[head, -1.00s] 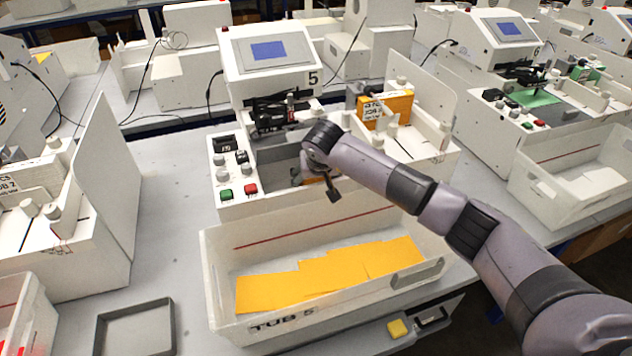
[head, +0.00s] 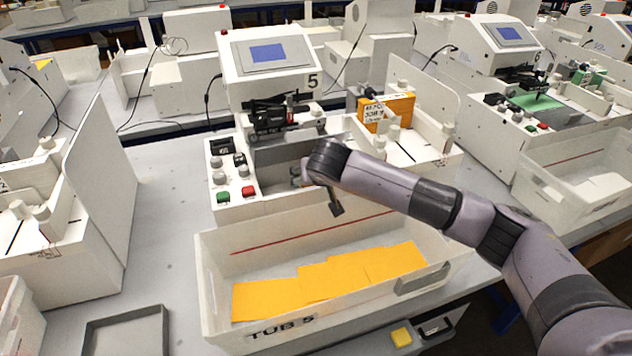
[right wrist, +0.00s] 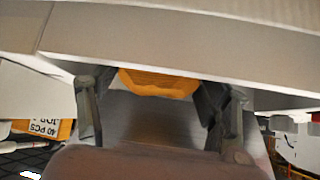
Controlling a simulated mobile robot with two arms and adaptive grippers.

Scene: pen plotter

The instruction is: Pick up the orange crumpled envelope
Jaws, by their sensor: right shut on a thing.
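My right gripper (head: 335,205) is in front of the grey trough of machine 5, by the back wall of TUB 5. In the right wrist view its two dark fingers (right wrist: 158,92) stand on either side of a rounded orange piece, the crumpled envelope (right wrist: 160,83), and are shut on it. Most of the envelope is hidden in that view, and in the head view my arm and gripper cover it. My left gripper is not in view.
TUB 5 (head: 225,248) holds several flat orange envelopes (head: 330,280). Machine 5 (head: 265,55) has an orange stack (head: 390,110) at its right side. An empty grey tray (head: 125,330) lies at lower left.

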